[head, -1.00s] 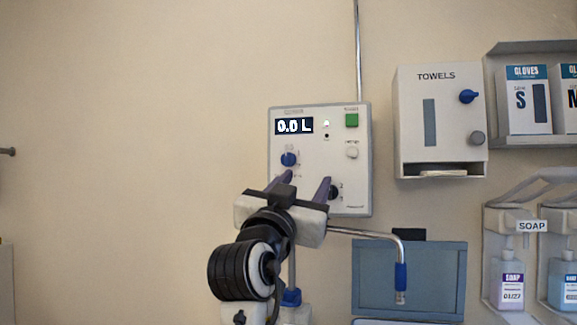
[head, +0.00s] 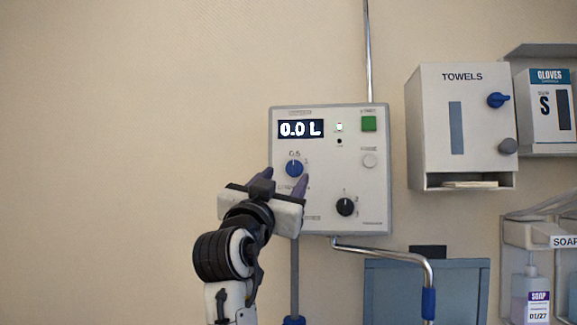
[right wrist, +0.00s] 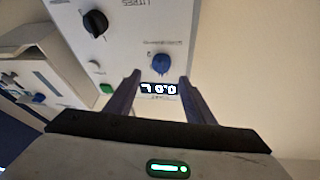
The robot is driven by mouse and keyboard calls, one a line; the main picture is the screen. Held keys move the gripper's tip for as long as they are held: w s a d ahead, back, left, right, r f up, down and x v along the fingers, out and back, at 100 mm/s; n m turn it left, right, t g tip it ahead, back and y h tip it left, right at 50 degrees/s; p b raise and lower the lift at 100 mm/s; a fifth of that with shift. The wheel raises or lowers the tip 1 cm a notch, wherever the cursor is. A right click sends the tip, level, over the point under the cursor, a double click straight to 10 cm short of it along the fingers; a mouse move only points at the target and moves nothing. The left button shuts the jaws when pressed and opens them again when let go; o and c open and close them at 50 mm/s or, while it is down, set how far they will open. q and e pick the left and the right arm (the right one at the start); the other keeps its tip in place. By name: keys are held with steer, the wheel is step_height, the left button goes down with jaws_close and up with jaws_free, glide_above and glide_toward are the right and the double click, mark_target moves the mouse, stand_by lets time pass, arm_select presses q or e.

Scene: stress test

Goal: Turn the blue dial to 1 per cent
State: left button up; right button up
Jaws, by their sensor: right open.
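The blue dial (head: 294,168) sits on the left side of a white wall-mounted control panel (head: 372,205), below a display (head: 300,129) that reads 0.0 L. It also shows in the right wrist view (right wrist: 161,63). My right gripper (head: 287,178) is open, its two purple fingers pointing at the panel just below and around the dial's sides. In the right wrist view the dial lies between and beyond the fingertips, apart from them. A black dial (head: 345,207) is lower right on the panel. My left gripper is not in view.
A green button (head: 369,124) and a white knob (head: 369,160) are on the panel's right. A bent metal pipe (head: 390,251) runs below it. A towel dispenser (head: 430,150) and a soap bottle (head: 531,295) are to the right. The wall at left is bare.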

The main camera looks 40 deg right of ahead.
mark_target(292, 169)
steer(key=p+x, duration=0.1)
steer(key=x, duration=0.4)
steer(key=shift+w+d+r, duration=0.1)
steer(key=shift+w+d, duration=0.25)
steer(key=shift+d, duration=0.05)
